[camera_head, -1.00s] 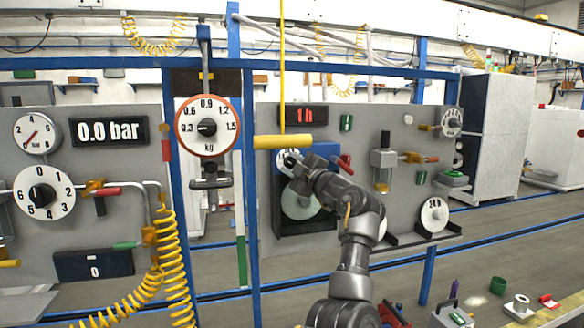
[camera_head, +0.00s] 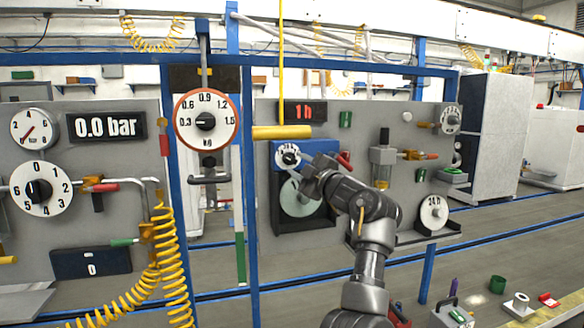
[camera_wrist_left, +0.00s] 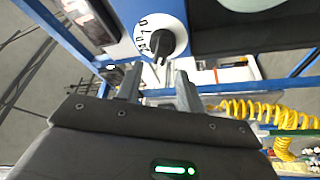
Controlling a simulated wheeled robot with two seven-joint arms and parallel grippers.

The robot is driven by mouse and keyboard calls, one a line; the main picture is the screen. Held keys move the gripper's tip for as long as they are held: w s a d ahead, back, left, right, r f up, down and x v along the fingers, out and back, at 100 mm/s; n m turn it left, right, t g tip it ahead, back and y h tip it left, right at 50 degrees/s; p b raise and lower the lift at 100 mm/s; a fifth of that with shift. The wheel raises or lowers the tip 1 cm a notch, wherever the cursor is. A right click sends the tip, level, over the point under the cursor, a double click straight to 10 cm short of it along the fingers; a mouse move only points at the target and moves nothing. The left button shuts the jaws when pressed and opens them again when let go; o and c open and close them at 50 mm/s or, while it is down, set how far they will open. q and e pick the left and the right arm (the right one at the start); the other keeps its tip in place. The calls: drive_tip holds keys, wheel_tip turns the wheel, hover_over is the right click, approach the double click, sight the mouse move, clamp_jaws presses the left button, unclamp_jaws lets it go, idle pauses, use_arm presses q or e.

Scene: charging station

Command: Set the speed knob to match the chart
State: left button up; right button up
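The speed knob (camera_head: 289,157) is a black knob on a white numbered dial, on a blue panel (camera_head: 318,148) above a pale disc (camera_head: 301,197). In the left wrist view the knob (camera_wrist_left: 161,43) shows near the top, with a dark pointer toward the fingers; its exact setting is too small to read. My left gripper (camera_head: 301,180) is just below and right of the dial in the head view, apart from the knob. In the wrist view its two fingers (camera_wrist_left: 157,82) are spread with nothing between them. I cannot make out a chart. My right gripper is not in view.
A yellow bar (camera_head: 282,132) hangs near the blue panel's upper left. A red-lettered display (camera_head: 302,112) reads 1 h. A kg scale (camera_head: 207,122) hangs at left.

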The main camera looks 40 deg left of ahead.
use_arm(q)
drive_tip(key=b+v, duration=0.1)
drive_tip(key=v, duration=0.5)
drive_tip(key=shift+d+b, duration=0.35)
drive_tip(key=shift+s, duration=0.1)
